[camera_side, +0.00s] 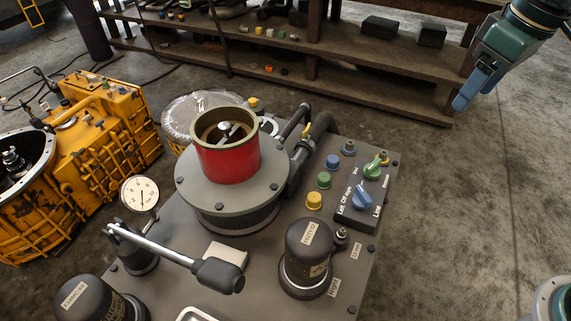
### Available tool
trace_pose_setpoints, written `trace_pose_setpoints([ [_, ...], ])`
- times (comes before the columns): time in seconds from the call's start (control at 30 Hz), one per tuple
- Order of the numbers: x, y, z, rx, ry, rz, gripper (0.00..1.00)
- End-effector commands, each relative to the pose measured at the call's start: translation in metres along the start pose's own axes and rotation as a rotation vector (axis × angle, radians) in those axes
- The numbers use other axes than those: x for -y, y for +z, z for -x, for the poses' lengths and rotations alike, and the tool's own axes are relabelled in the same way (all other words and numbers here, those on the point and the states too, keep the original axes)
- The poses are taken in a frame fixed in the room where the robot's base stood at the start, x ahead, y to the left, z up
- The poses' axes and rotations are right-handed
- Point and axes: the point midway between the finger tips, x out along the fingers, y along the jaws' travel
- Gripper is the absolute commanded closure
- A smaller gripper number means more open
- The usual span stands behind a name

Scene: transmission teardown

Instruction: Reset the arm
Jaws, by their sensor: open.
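My gripper (472,88) hangs at the upper right of the side view, with blue fingers below a green-grey body. It is open, and nothing shows between its fingers. It is well apart from the grey machine table (345,150), up and to the right of it. On the table, a red cylinder (228,160) with a brass-coloured rim stands upright on a round grey flange (190,185). A small metal part shows inside the cylinder.
A control box with knobs (362,196) and several coloured buttons sits on the table's right side. A dial gauge (140,192) and black capped cylinders (307,250) stand nearer. Yellow housings (95,150) fill the left. Wooden shelves (350,75) stand behind. Floor at right is clear.

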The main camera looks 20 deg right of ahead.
Motion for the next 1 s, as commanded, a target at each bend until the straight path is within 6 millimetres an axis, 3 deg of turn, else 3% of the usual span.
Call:
trace_pose_setpoints([
  [0.2,-0.014,0.043,0.021,-0.076,0.017,-0.068,0.36],
  [0.43,-0.024,0.087,0.031,-0.152,0.036,-0.137,0.36],
  [0.8,-0.029,0.151,0.03,-0.263,0.071,-0.235,0.36],
  [1.0,-0.03,0.167,0.026,-0.294,0.081,-0.261,0.36],
])
